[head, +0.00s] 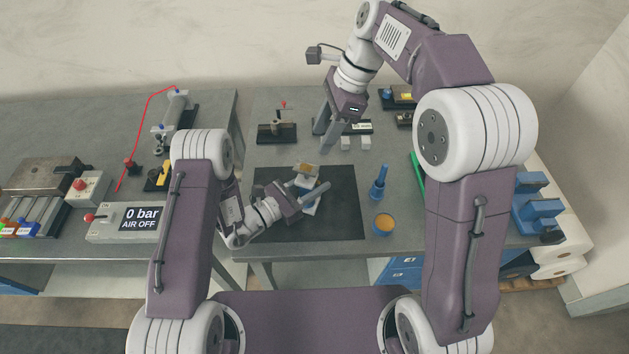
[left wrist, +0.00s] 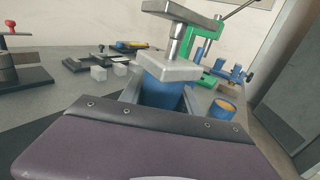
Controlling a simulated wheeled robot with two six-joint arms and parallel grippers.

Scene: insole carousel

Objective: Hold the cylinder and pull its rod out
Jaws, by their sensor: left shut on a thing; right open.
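The cylinder has a blue body (left wrist: 163,92) and a grey end cap (left wrist: 168,69). A short shiny length of rod (left wrist: 181,44) shows above the cap, topped by a flat grey plate (left wrist: 180,12). My left gripper (head: 309,188) is shut on the cylinder's blue body, over the dark mat (head: 339,222). In the head view, its fingers hide much of the cylinder (head: 312,208); the end plate (head: 306,168) shows just beyond them. My right gripper (head: 323,138) is open and empty, pointing down, beyond the cylinder and apart from it.
Small pale blocks (head: 356,143) stand beyond the mat. A blue stand (head: 378,182) and an orange-topped blue cup (head: 383,223) are right of the mat. A green press (left wrist: 202,45) shows behind the cylinder. A clamp fixture (head: 277,130) stands at the back. The mat's right side is clear.

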